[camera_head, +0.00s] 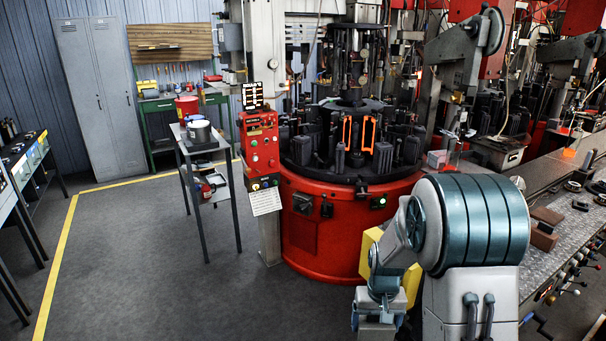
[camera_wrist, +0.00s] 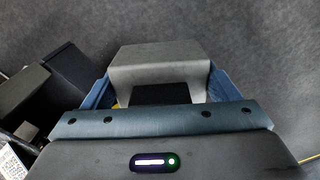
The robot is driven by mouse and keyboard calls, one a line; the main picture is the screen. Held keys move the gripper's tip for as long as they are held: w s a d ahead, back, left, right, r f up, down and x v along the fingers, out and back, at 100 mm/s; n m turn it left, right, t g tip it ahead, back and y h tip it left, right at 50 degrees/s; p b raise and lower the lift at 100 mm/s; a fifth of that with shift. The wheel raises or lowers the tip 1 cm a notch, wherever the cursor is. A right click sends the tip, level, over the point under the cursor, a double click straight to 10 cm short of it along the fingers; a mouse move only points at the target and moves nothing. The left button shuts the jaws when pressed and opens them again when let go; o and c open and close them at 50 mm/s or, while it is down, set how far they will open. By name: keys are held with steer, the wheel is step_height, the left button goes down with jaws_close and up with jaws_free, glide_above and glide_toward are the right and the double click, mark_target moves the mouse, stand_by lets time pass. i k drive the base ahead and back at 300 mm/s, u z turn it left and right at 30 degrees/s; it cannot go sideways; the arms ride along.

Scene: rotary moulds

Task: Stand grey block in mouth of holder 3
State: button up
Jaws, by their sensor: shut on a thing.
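The grey block (camera_wrist: 160,64) is in the wrist view, with a flat top face and two sides reaching down toward me. My gripper (camera_wrist: 158,84) has a blue finger on each side of the block and is shut on it. Below the block in this view is dark grey floor, so it is held in the air. In the head view my wrist is low, in front of the red rotary machine (camera_head: 320,218); the fingers and block cannot be made out there. I cannot tell which part is holder 3.
The machine carries several dark moulds and two glowing orange pieces (camera_head: 369,133). A red control box (camera_head: 260,140) stands at its left. A small table (camera_head: 207,143) with a pot (camera_head: 200,131) is further left. A metal bench (camera_head: 565,225) is at right. Open floor lies left.

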mark_target(358, 172)
steer(key=u, duration=0.65)
steer(key=i, duration=1.05)
steer(key=u, duration=0.4)
steer(key=i, duration=1.2)
steer(key=z, duration=0.8)
steer(key=i, duration=1)
steer(key=z, duration=0.95)
steer(key=i, duration=0.25)
steer(key=z, duration=0.1)
